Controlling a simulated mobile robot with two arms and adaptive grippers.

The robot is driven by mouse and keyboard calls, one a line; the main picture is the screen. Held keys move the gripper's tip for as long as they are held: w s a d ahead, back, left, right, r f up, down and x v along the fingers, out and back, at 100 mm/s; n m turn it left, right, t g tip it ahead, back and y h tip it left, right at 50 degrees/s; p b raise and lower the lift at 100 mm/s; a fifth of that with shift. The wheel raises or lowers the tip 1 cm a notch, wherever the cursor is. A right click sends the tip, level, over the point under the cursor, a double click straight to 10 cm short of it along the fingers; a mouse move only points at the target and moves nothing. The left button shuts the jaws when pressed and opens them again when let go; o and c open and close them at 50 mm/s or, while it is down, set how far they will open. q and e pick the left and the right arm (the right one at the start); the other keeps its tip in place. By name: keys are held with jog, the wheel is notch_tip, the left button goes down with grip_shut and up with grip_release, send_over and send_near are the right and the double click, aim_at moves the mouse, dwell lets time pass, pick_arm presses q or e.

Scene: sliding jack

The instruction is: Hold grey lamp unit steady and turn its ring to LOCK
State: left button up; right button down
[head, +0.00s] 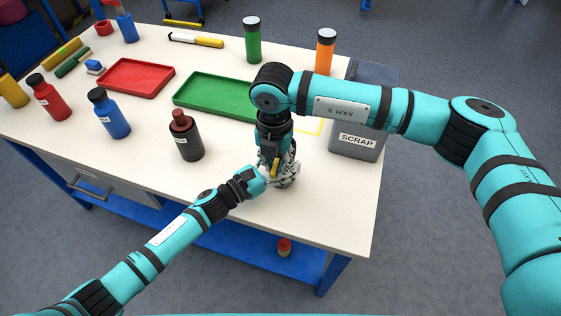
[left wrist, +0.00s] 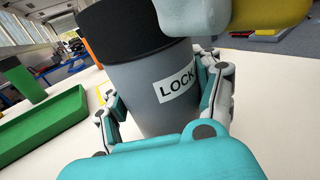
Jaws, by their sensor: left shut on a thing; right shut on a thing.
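The grey lamp unit (left wrist: 138,82) fills the middle of the left wrist view, with a white LOCK label (left wrist: 175,86) on its side and a black upper part (left wrist: 112,32), probably the ring. My left gripper (head: 277,178) is shut on the grey body, a finger on each side in the left wrist view. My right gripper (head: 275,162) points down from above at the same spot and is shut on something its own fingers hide. In the head view the grippers cover nearly all of the lamp unit. A blurred cream and yellow part (left wrist: 268,14) hangs close at the top right.
A grey SCRAP bin (head: 357,152) stands right of the grippers. A green tray (head: 212,95) and a red tray (head: 137,77) lie behind. A dark bottle (head: 187,140) stands to the left, a blue bottle (head: 110,115) beyond it. The front tabletop is bare.

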pick_arm(q)
jog(key=shift+f, duration=0.1)
pick_arm(e)
jog(key=shift+w+a+r+m, duration=0.1)
jog(key=shift+w+a+m, duration=0.1)
jog(key=shift+m, duration=0.3)
jog(key=c, duration=1.3)
grip_release()
jog(key=shift+a, duration=0.1)
notch_tip(320, 180, up, 12)
pick_arm(q)
jog(key=o, duration=1.5)
jog(key=shift+o, duration=0.2)
